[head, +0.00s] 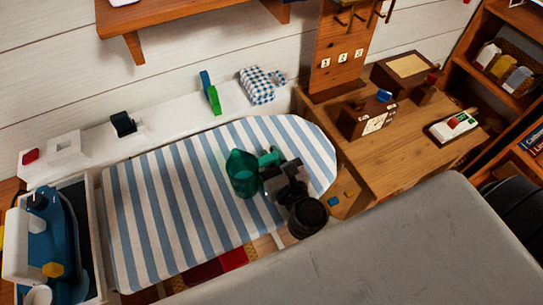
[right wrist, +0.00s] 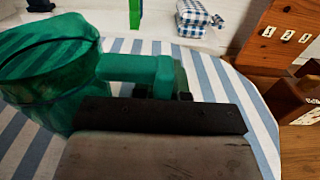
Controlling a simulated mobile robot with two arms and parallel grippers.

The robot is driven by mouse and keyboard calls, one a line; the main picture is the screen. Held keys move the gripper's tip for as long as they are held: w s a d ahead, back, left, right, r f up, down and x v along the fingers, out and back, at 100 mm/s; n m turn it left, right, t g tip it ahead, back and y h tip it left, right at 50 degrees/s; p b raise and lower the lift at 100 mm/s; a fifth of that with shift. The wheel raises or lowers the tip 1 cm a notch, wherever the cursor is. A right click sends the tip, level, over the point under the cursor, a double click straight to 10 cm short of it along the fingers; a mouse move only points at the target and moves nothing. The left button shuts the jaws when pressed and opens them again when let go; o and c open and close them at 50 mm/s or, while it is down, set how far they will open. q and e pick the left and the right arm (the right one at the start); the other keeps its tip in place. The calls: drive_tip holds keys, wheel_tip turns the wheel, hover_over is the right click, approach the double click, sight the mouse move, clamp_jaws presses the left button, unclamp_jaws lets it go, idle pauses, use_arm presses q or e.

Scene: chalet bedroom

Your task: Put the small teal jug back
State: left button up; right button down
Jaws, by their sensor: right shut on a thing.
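The small teal jug (head: 243,174) is a see-through teal vessel over the striped ironing board (head: 150,220) in the head view. My right gripper (head: 271,165) is shut on the jug's handle, at the jug's right side. In the right wrist view the jug (right wrist: 50,75) fills the upper left, and its handle (right wrist: 140,68) runs into my dark jaw (right wrist: 160,115). The jug looks roughly upright; I cannot tell whether its base touches the board. My left gripper is not in view.
A white ledge behind the board holds a green-and-blue object (head: 210,93) and a folded checked cloth (head: 257,85). A blue iron (head: 48,235) stands at the left. A wooden desk (head: 420,150) with boxes is at the right. The board's left half is clear.

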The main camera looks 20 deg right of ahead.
drive_tip(key=shift+f, duration=0.1)
drive_tip(key=c, duration=1.1)
unclamp_jaws()
drive_tip(key=shift+c, duration=0.2)
drive_tip(key=shift+s, duration=0.2)
drive_tip(key=s+b, duration=0.2)
drive_tip(key=s, duration=0.3)
drive_tip(key=s+b, duration=0.2)
drive_tip(key=s, duration=0.3)
drive_tip(key=shift+s+d, duration=0.2)
drive_tip(key=shift+s, duration=0.65)
